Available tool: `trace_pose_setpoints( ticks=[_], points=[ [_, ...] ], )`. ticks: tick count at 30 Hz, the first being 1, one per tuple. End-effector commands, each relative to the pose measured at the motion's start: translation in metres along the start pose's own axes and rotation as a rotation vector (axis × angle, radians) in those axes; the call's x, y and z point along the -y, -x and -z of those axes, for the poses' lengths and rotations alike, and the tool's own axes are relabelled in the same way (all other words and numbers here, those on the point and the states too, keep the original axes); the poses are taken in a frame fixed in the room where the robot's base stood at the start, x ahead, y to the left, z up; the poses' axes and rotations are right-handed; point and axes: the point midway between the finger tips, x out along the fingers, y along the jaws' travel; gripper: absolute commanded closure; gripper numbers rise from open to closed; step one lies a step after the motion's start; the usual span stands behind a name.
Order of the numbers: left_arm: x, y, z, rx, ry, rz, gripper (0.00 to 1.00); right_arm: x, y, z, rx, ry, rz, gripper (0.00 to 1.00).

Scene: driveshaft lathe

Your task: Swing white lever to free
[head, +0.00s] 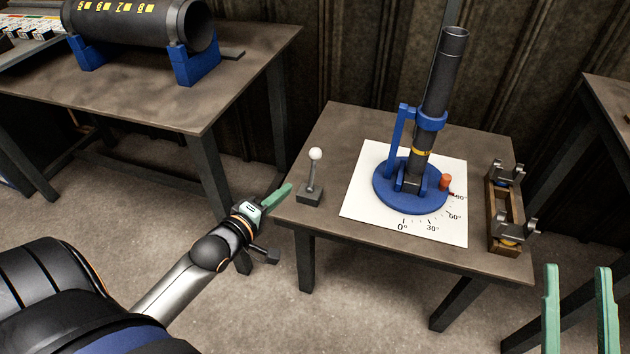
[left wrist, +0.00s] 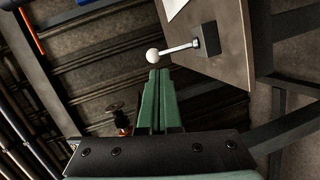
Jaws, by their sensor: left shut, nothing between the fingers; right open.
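The white lever (head: 315,170) stands nearly upright on a small dark base at the left front of the small table, with a white ball on top. It also shows in the left wrist view (left wrist: 178,49), its ball just beyond my fingertips. My left gripper (head: 288,188) is shut and empty, left of the lever and apart from it in the head view. Its green fingers (left wrist: 158,72) are together in the left wrist view; whether they touch the ball there I cannot tell. My right gripper (head: 577,268) is open and empty at the lower right, off the table's front right corner.
The small table (head: 310,224) carries a white angle sheet (head: 362,210), a blue round stand (head: 392,195) with a tilted dark tube (head: 441,75), and a wooden fixture (head: 492,215) at right. A larger table (head: 150,100) at upper left holds a big dark cylinder (head: 130,25).

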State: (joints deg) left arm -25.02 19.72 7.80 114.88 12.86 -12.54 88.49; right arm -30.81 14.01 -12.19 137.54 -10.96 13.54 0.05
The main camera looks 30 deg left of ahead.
Motion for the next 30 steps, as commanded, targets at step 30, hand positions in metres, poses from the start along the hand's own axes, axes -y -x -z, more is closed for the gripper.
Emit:
trace_pose_setpoints(
  ticks=[30],
  points=[
    [-0.006,-0.076,0.018,-0.044,0.197,-0.099,1.0,0.014,0.025,0.049,-0.338,0.056,0.031,0.5]
  ],
)
